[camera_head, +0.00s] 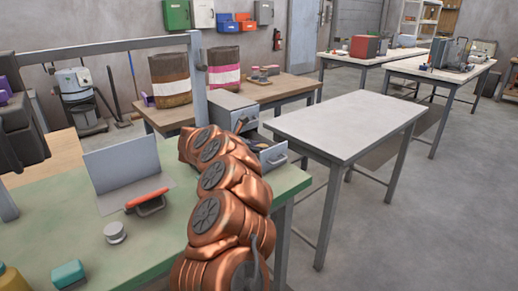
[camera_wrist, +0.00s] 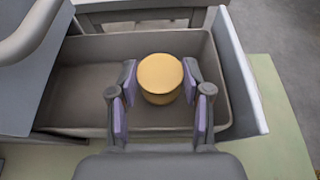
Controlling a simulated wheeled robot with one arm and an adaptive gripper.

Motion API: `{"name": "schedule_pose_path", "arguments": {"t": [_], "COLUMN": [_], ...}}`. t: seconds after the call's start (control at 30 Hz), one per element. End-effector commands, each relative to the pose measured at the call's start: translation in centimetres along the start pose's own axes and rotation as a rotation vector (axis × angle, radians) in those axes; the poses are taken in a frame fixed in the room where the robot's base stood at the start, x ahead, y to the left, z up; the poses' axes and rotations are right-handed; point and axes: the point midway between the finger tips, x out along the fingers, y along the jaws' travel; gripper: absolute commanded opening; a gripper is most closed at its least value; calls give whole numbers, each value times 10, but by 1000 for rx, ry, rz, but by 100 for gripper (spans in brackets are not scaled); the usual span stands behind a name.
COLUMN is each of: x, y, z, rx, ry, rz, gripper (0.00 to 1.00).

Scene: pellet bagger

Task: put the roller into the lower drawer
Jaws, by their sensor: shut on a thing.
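The roller is a short brass-coloured cylinder (camera_wrist: 160,78) in the wrist view, between the two purple-padded fingers of my gripper (camera_wrist: 160,92). My gripper is shut on it. Both are over the open lower drawer (camera_wrist: 65,120), a grey box whose front panel (camera_wrist: 243,75) is at the right. The roller's underside is hidden, so its height above the drawer floor cannot be told. In the head view the drawer (camera_head: 279,160) sticks out of the grey cabinet (camera_head: 233,104) on the green bench, partly behind my copper arm. The roller is not discernible there.
The green bench (camera_head: 75,221) also holds a grey angled plate (camera_head: 122,165), a red-handled tool (camera_head: 147,199), a round metal piece (camera_head: 115,232) and a teal block (camera_head: 68,274). A bare white-topped table (camera_head: 345,122) stands right of the drawer. Open floor lies beyond it.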

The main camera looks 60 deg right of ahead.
Motion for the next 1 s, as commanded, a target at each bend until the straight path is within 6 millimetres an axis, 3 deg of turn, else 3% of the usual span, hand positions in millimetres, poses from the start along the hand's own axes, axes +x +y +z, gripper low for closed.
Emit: {"name": "schedule_pose_path", "arguments": {"t": [0.37, 0.4, 0.6, 1.0], "x": [2, 2, 2, 1], "y": [0, 0, 0, -1], "z": [-5, -6, -7, -5], "rx": [-1, -1, -2, -4], "ry": [2, 3, 6, 8], "rz": [-1, -1, -1, -2], "gripper": [9, 52, 72, 73]}}
